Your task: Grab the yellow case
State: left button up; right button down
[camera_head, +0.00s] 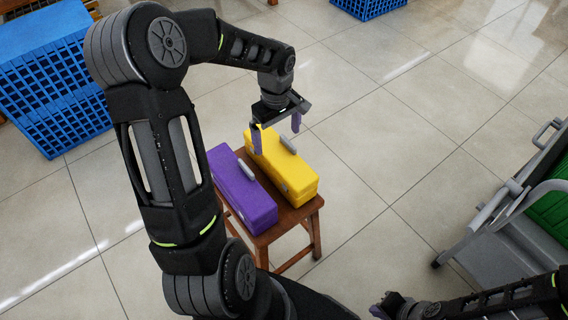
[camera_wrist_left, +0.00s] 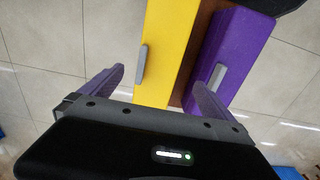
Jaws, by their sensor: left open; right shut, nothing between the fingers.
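The yellow case (camera_head: 287,164) lies on a small wooden stool (camera_head: 291,227), with a grey handle on its top. The purple case (camera_head: 241,188) lies beside it on the left, also with a grey handle. My left gripper (camera_head: 277,136) is open and empty above the far end of the yellow case. In the left wrist view the yellow case (camera_wrist_left: 160,60) shows between the two purple fingers (camera_wrist_left: 155,95), with the purple case (camera_wrist_left: 235,50) to its right. Whether a finger touches either case I cannot tell. My right gripper (camera_head: 384,306) is shut and empty at the bottom of the head view.
A blue crate (camera_head: 60,100) stands at the left, and another blue crate (camera_head: 366,6) at the top. A grey cart (camera_head: 510,240) with a green part stands at the right. The tiled floor between the stool and the cart is clear.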

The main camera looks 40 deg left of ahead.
aim_at(278, 151)
pick_arm(q)
notch_tip(278, 151, down, 4)
jog(key=b, duration=0.3)
jog(key=shift+w+f, duration=0.15)
jog(key=shift+f, duration=0.05)
jog(key=shift+r, duration=0.15)
jog(key=shift+f, duration=1.35)
jog(key=shift+b, duration=0.3)
notch_tip(278, 151, down, 5)
jog(key=shift+d+f+b, duration=0.15)
jog(key=shift+b, duration=0.4)
